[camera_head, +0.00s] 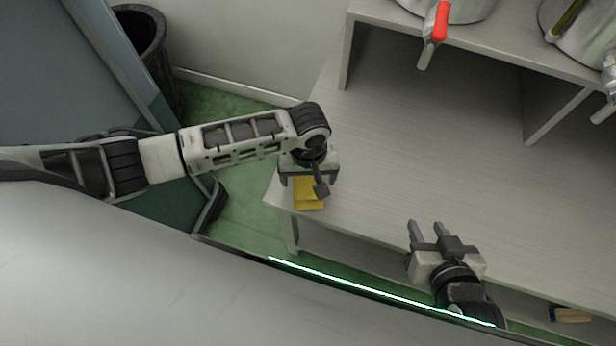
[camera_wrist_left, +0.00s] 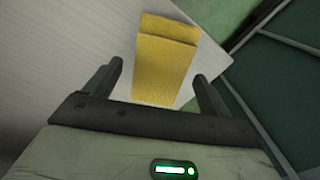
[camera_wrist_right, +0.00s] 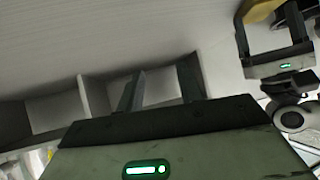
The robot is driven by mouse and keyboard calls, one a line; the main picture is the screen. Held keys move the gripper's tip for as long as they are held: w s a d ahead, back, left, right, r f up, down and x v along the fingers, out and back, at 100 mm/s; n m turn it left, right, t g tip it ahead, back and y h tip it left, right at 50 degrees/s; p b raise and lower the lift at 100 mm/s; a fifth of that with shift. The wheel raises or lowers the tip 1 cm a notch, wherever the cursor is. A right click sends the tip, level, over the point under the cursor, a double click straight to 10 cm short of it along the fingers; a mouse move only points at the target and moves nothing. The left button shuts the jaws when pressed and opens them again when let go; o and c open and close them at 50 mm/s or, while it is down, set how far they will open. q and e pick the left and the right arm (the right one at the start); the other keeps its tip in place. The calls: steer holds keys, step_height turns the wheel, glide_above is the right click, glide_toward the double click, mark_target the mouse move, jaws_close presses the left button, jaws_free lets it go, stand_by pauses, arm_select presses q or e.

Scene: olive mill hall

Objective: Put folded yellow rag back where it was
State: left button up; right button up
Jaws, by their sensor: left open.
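The folded yellow rag (camera_head: 308,194) lies flat at the left front corner of the pale table (camera_head: 420,130). My left gripper (camera_head: 302,180) is above the rag and partly hides it in the head view. In the left wrist view the rag (camera_wrist_left: 164,62) shows between the two spread fingers of my left gripper (camera_wrist_left: 158,75), which is open; I cannot tell whether they touch it. My right gripper (camera_head: 425,231) is open and empty by the table's front edge. In the right wrist view part of the rag (camera_wrist_right: 262,10) shows beyond my left gripper.
A raised shelf (camera_head: 480,32) at the back of the table carries metal vessels, one with a red-handled tap (camera_head: 438,22). A dark bin (camera_head: 148,45) stands on the green floor at the back left. A brush-like object (camera_head: 570,315) lies low at the right. The table's middle is clear.

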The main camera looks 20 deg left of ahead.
mark_target(309, 183)
arm_select(q)
step_height(309, 183, up, 10)
steer(key=p, duration=0.2)
steer(key=s+d+f+m+t+h, duration=0.1)
steer(key=t, duration=0.1)
steer(key=s+d+f+m+t+h, duration=0.1)
steer(key=t+h, duration=0.1)
steer(key=s+d+f+m+t+h, duration=0.1)
steer(key=m+t+h, duration=0.1)
steer(key=shift+s+d+t, duration=0.3)
steer(key=shift+s+t, duration=0.05)
steer(key=shift+t, duration=0.05)
steer(key=s+a+m+t+y, duration=0.2)
steer(key=s+a+t, duration=0.1)
steer(key=a, duration=0.4)
steer(key=shift+s+a+r+m+t, duration=0.25)
steer(key=shift+a+r+m+t, duration=0.05)
steer(key=shift+a+m, duration=0.1)
